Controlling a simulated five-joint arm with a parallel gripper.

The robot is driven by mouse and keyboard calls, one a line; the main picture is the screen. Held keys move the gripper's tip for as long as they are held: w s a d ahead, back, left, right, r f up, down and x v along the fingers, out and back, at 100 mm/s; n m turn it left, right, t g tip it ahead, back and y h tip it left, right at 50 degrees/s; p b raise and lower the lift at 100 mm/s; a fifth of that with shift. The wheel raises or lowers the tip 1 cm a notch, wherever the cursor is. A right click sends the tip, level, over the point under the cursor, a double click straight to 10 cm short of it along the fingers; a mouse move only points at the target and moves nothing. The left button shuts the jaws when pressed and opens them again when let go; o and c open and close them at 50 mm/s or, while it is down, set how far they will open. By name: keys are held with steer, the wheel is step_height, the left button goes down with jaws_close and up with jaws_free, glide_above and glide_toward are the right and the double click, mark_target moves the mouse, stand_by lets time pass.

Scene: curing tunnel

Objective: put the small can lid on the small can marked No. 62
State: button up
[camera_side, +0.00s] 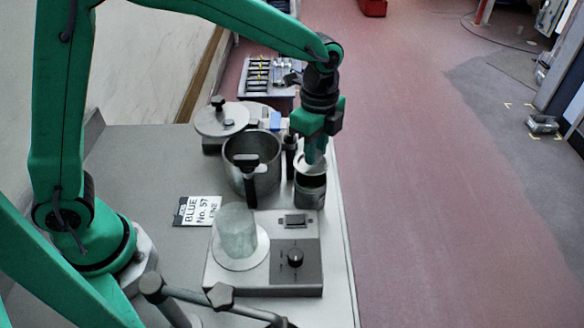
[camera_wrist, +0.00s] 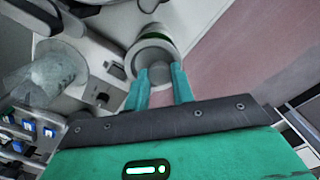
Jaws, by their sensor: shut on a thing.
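My gripper (camera_side: 314,160) points down at the right side of the bench and is shut on the small can lid (camera_side: 307,168), a pale disc. The lid is right over the mouth of a small dark grey can (camera_side: 310,191). I cannot tell whether lid and can touch. In the wrist view my gripper's two fingers (camera_wrist: 164,76) stand in front of the can's round rim (camera_wrist: 151,45), with a grey surface between them. The fingers hide part of the can and lid. I cannot read any No. 62 mark on the can.
A steel pot (camera_side: 240,178) with a dark handle stands left of the can. A grey device (camera_side: 223,277) with a knob and a cloudy beaker (camera_side: 237,232) is in front. A card (camera_side: 197,211) reads "BLUE No. 57". The bench's right edge is close to the can.

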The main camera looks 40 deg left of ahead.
steer(key=shift+f, duration=1.3)
steer(key=shift+f, duration=0.6)
stand_by(1.5)
steer(key=o, duration=1.5)
steer(key=shift+r, duration=0.2)
steer(key=shift+r, duration=3.25)
steer(key=shift+r, duration=0.1)
